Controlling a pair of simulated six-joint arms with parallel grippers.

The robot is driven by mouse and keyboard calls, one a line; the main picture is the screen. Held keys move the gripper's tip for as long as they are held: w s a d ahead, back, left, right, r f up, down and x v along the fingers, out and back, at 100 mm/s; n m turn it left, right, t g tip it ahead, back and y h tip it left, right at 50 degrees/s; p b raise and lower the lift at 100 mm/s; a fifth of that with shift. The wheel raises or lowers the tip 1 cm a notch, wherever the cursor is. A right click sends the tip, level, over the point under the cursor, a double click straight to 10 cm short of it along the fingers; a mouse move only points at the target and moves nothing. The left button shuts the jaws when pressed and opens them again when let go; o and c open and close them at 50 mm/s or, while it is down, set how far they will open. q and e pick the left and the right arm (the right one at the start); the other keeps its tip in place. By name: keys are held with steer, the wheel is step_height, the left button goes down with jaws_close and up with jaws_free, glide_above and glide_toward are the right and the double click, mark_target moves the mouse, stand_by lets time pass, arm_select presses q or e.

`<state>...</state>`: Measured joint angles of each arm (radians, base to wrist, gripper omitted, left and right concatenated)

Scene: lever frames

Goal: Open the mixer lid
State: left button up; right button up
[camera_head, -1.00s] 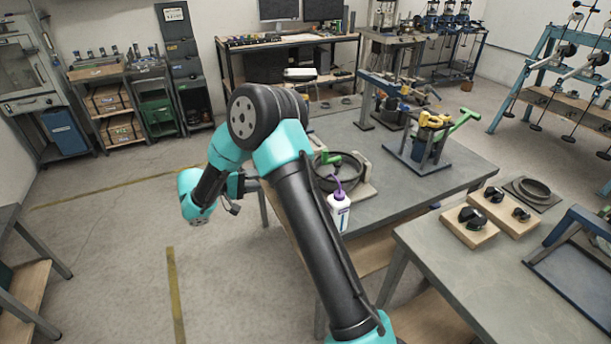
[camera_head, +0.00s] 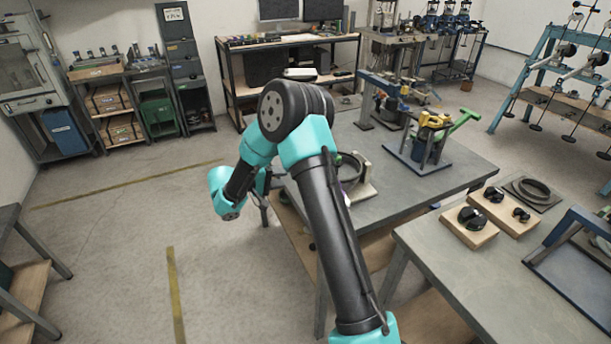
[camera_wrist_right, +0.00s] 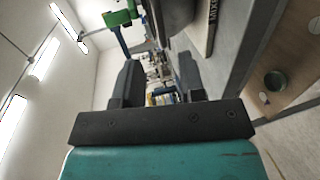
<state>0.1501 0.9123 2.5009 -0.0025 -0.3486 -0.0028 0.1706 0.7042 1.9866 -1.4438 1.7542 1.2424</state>
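A dark round ring-shaped piece (camera_head: 349,170) on a pale base stands on the near edge of the middle table, partly hidden behind my right arm. In the right wrist view, a green handle on a blue post (camera_wrist_right: 119,19) is at the upper left, and a dark grey rounded body (camera_wrist_right: 174,13) is at the top. My right gripper (camera_wrist_right: 157,72) is open, with nothing visible between its fingers. In the head view my own arm mostly hides it. My left gripper is not in view.
A blue frame with a green lever and yellow part (camera_head: 430,140) stands on the middle table (camera_head: 385,195). Wooden blocks with black knobs (camera_head: 470,226) lie on the right table (camera_head: 470,285). The floor to the left is clear.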

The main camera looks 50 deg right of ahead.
steer(key=x, duration=0.9)
steer(key=shift+d+f, duration=0.1)
jaws_close()
